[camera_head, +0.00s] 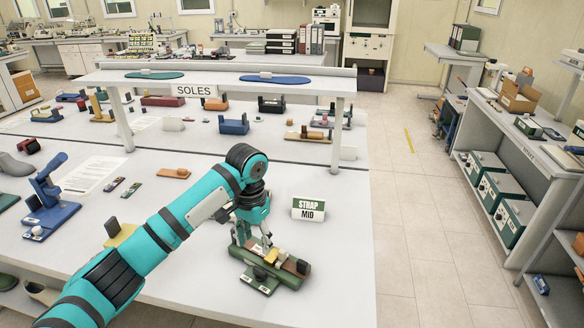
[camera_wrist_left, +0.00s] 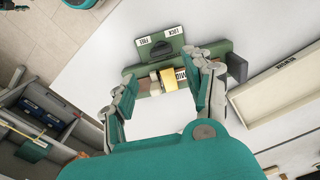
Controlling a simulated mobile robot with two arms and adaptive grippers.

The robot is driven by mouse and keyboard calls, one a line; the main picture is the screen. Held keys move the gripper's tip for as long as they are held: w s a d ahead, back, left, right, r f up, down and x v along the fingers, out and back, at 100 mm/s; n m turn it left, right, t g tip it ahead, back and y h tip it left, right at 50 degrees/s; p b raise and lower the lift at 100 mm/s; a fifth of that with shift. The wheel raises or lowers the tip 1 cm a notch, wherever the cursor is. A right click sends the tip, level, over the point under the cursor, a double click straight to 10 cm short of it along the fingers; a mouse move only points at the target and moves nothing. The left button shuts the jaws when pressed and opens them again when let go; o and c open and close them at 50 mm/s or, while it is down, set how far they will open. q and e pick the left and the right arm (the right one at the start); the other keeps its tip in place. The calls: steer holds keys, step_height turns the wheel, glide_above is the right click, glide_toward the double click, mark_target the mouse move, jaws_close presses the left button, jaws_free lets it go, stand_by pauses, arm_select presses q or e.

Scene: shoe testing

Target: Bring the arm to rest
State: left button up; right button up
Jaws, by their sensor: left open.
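My left arm reaches across the table from the lower left in the head view. Its teal gripper (camera_head: 254,240) is low over a green strap fixture (camera_head: 290,276) near the table's front right edge. In the left wrist view my left gripper (camera_wrist_left: 165,88) is open, with its fingers apart around the fixture's middle. The green fixture (camera_wrist_left: 160,47) there carries a yellow block (camera_wrist_left: 174,78) and a pale peg between the fingers. I cannot tell whether the fingers touch anything. My right gripper is not in view.
A "STRAP MID" sign (camera_head: 308,209) stands behind the fixture. A blue fixture (camera_head: 48,205) stands at the left. A raised shelf (camera_head: 225,82) with the "SOLES" label spans the table's back. Floor is clear to the right, before a side bench (camera_head: 540,150).

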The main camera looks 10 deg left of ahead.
arm_select(q)
steer(key=shift+m+h, duration=0.6)
steer(key=shift+h, duration=0.1)
steer(key=s+d+f, duration=0.2)
steer(key=f, duration=0.1)
steer(key=s+d+f, duration=0.1)
steer(key=s+f, duration=0.2)
steer(key=s+d+f, duration=0.2)
steer(key=f, duration=0.1)
steer(key=shift+s+d+f, duration=0.1)
steer(key=shift+s+d, duration=0.15)
steer(key=shift+d, duration=0.1)
steer(key=s+d+f+t+h, duration=0.1)
steer(key=s+d+f+t, duration=0.1)
steer(key=s+f, duration=0.45)
steer(key=s+a+r+n+t+y, duration=0.1)
steer(key=s+a+n, duration=0.1)
steer(key=s+a, duration=0.55)
steer(key=s+a+r+n+t+y, duration=0.15)
steer(key=s+a, duration=0.25)
steer(key=s, duration=0.7)
step_height(320, 180, down, 31)
steer(key=s+g+b, duration=0.2)
steer(key=s+b, duration=0.1)
steer(key=s+a+f+g+b, duration=0.1)
steer(key=s+a+f, duration=0.1)
steer(key=s+f, duration=1.3)
steer(key=shift+s+a+f+b, duration=0.2)
steer(key=shift+s+f+b, duration=0.1)
steer(key=shift+f, duration=0.2)
